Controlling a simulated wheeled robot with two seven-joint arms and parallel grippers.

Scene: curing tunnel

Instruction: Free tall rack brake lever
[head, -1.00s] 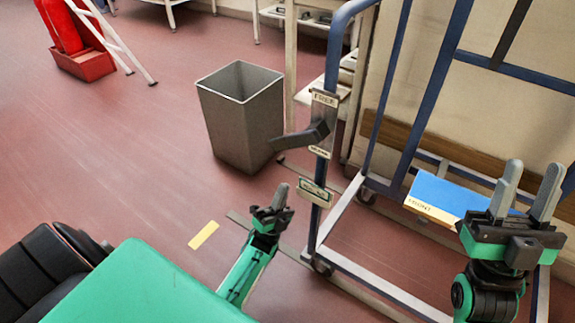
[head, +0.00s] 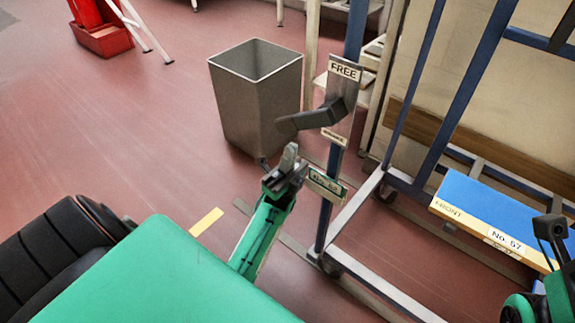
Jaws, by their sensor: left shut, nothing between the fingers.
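The tall blue rack (head: 325,215) has a grey plate with a FREE label (head: 344,70) at its top and a smaller, blurred label (head: 334,137) below. The dark brake lever (head: 322,116) sticks out from this plate to the left, tilted slightly down, its end between the two label heights. My left gripper (head: 289,154) is shut and empty, just below the lever's end in the picture. I see a gap between them; depth is hard to judge.
A grey bin (head: 255,95) stands behind and left of the lever. A blue-topped box (head: 505,215) labelled FRONT and No. 57 sits low in the rack. A small tag (head: 326,186) hangs on the post beside my left gripper. Open red floor lies left.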

